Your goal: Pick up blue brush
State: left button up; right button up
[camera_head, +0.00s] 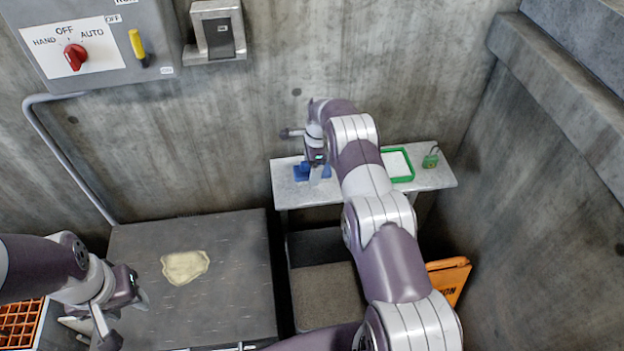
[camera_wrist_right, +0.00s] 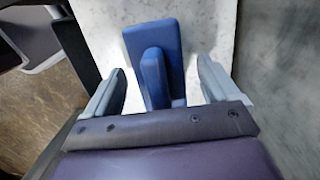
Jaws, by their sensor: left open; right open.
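The blue brush (camera_head: 302,172) lies on the left part of a narrow white shelf table (camera_head: 432,178) against the back wall. The right arm reaches over the table and partly covers it. In the right wrist view the brush (camera_wrist_right: 160,62) has a raised grip standing between the fingers of my right gripper (camera_wrist_right: 163,92). That gripper is open, with a finger on each side and visible gaps to the brush. My left gripper (camera_head: 138,300) is open and empty at the lower left, over the dark worktop (camera_head: 225,245).
A green-rimmed tray (camera_head: 398,165) and a small green padlock-like item (camera_head: 431,158) are on the table's right. A beige cloth (camera_head: 185,266) lies on the worktop. An orange sign (camera_head: 450,277) stands at right. An orange crate (camera_head: 18,322) is lower left. A control box (camera_head: 95,45) hangs above.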

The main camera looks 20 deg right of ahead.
jog(key=shift+s+r, duration=0.1)
jog(key=shift+r, duration=0.15)
jog(key=c, duration=1.2)
notch_tip(320, 180, up, 4)
jog(key=p, duration=0.4)
jog(key=shift+r, duration=0.15)
jog(key=s+d+r, duration=0.2)
jog(key=s, duration=0.1)
jog(key=s+d+r, duration=0.2)
jog(key=s, duration=0.1)
jog(key=s+d+r, duration=0.2)
jog(key=s, duration=0.1)
jog(key=shift+s+d+r, duration=0.3)
